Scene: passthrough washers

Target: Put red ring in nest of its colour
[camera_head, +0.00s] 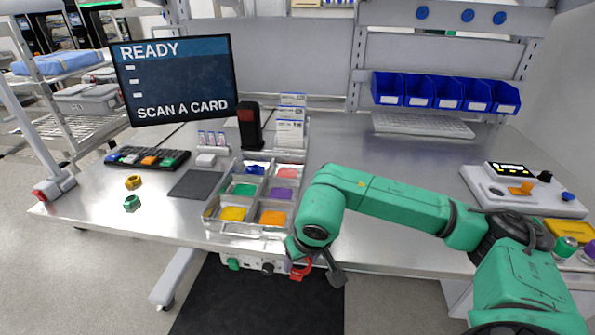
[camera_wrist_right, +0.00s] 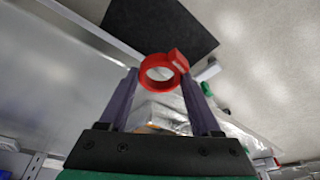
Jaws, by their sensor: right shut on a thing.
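The red ring (camera_head: 301,270) is at the table's front edge, below the tray in the head view. My right gripper (camera_head: 304,268) is shut on it. In the right wrist view the red ring (camera_wrist_right: 146,73) sits between the fingertips of the right gripper (camera_wrist_right: 160,82), with its small tab toward the right finger. The nest tray (camera_head: 213,224) stands on the table with coloured compartments. The reddish-pink nest (camera_head: 288,172) is at its back right, beside the blue one (camera_head: 255,170). Green, purple, yellow and orange nests lie nearer. My left gripper is not in view.
A gold nut (camera_head: 133,182) and a green nut (camera_head: 131,203) lie on the left of the table. A dark mat (camera_head: 190,184) lies left of the tray. A card stand (camera_head: 290,128) and black scanner (camera_head: 249,125) stand behind it. The table right of the tray is mostly clear.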

